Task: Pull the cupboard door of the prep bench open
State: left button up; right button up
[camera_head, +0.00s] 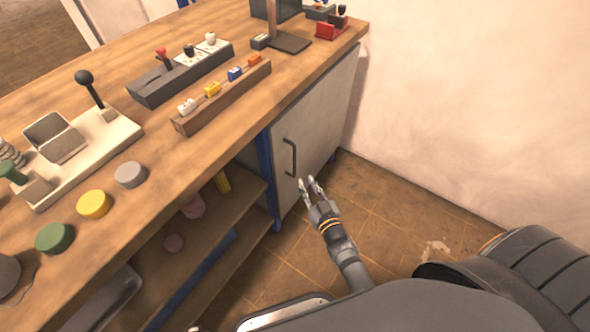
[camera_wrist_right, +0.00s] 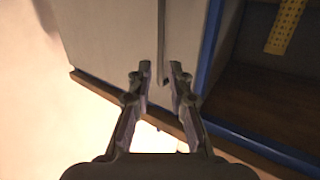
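The prep bench (camera_head: 120,120) has a wooden top and a white cupboard door (camera_head: 318,118) at its far end, which looks shut. A dark vertical bar handle (camera_head: 290,157) is on the door; it also shows in the right wrist view (camera_wrist_right: 161,40). My right gripper (camera_head: 311,181) is open and empty, just below and in front of the handle. In the right wrist view its two fingertips (camera_wrist_right: 160,70) stand either side of the handle's lower end; I cannot tell whether they touch it. My left gripper is not clearly in view.
Open shelves (camera_head: 215,210) are beside the door, past a blue post (camera_head: 266,165). The bench top holds a wooden rack (camera_head: 222,98), a switch box (camera_head: 180,75), a lever unit (camera_head: 80,155) and coloured knobs (camera_head: 94,204). A pale wall (camera_head: 450,100) is on the right. The tiled floor (camera_head: 375,195) before the door is clear.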

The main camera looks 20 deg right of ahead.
aim_at(295, 155)
jog(key=shift+t, duration=0.5)
jog(key=w+r, duration=0.1)
jog(key=w, duration=0.2)
jog(key=w+r, duration=0.1)
jog(key=w, duration=0.3)
jog(key=w+r+b, duration=0.1)
jog(key=w, duration=0.2)
jog(key=shift+w+a, duration=0.3)
jog(key=shift+a, duration=0.1)
jog(key=shift+w, duration=0.3)
pick_arm(q)
jog(key=w, duration=0.2)
jog(key=shift+w+d, duration=0.15)
jog(key=shift+w, duration=0.15)
pick_arm(e)
grip_shut()
